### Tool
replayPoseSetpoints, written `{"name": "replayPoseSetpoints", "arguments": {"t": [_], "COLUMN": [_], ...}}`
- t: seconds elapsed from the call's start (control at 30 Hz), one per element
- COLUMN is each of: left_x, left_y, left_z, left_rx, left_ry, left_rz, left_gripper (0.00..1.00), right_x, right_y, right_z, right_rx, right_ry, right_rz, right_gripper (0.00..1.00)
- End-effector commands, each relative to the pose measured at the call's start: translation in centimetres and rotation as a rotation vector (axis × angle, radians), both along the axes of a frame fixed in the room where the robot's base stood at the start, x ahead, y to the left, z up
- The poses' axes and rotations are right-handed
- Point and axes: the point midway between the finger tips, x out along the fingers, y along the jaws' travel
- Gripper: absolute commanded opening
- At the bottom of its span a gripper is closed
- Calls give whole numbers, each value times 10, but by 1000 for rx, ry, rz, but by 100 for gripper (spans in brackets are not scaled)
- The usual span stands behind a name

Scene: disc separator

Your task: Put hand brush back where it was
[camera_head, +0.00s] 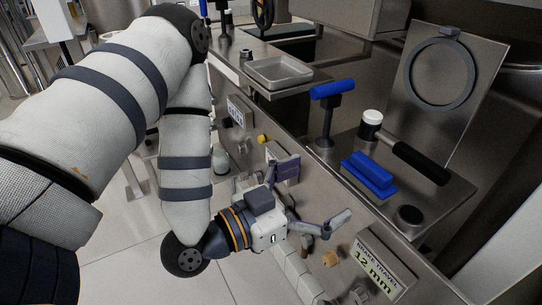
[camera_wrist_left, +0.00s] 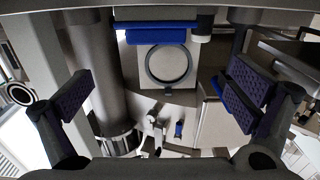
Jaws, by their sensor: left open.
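A blue block with a raised grip, which looks like the hand brush (camera_head: 368,175), lies on the metal shelf (camera_head: 345,150) of the machine in the head view. A blue piece shows at the top of the left wrist view (camera_wrist_left: 157,36); I cannot tell for certain that it is the same brush. My left gripper (camera_head: 312,197) is open with nothing between its fingers. It is in front of the machine's front panel, below and to the left of the brush, apart from it. Its spread fingers show in the left wrist view (camera_wrist_left: 160,98). My right gripper is not in view.
A blue-topped black post (camera_head: 325,120), a white-capped jar (camera_head: 371,122), a black handle (camera_head: 420,163) and a black knob (camera_head: 410,215) crowd the shelf. A tilted plate with a ring (camera_head: 440,75) stands behind. A metal tray (camera_head: 278,71) sits farther left. Panel knobs protrude near the gripper.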

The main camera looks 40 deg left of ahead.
Motion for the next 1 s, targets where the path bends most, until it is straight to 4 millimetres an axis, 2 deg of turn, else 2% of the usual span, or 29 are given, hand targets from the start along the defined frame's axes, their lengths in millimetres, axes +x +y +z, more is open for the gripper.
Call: {"name": "replayPoseSetpoints", "arguments": {"t": [0.07, 0.13, 0.17, 0.2, 0.27, 0.3, 0.37, 0.4, 0.5, 0.6, 0.63, 0.7, 0.9, 0.97, 1.0], "left_x": [-2, -14, -24, -46, -93, -130, -190, -229, -309, -353, -360, -367, -366, -357, -345], "left_y": [-3, -11, -15, -18, -17, -13, -2, 6, 24, 35, 36, 38, 38, 38, 38], "left_z": [-11, -51, -78, -118, -179, -213, -249, -264, -278, -275, -274, -273, -272, -263, -251], "left_rx": [8, 35, 53, 79, 118, 142, 178, 201, 249, 279, 284, 287, 286, 280, 272], "left_ry": [42, 194, 300, 469, 756, 945, 1213, 1374, 1685, 1855, 1882, 1910, 1907, 1877, 1838], "left_rz": [-11, -41, -57, -75, -79, -66, -24, 16, 133, 224, 240, 259, 260, 262, 266], "left_gripper": [100, 100, 100, 100, 100, 100, 100, 100, 100, 100, 100, 100, 100, 100, 100], "right_x": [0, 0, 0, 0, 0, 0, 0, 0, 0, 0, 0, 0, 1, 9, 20], "right_y": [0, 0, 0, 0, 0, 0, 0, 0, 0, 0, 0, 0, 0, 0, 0], "right_z": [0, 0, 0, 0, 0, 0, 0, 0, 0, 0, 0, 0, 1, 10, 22], "right_rx": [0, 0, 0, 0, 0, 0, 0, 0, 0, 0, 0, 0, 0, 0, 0], "right_ry": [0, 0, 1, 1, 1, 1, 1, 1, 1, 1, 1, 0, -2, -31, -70], "right_rz": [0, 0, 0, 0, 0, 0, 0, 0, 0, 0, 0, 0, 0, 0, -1], "right_gripper": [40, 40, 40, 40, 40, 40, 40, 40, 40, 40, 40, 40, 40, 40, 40]}}
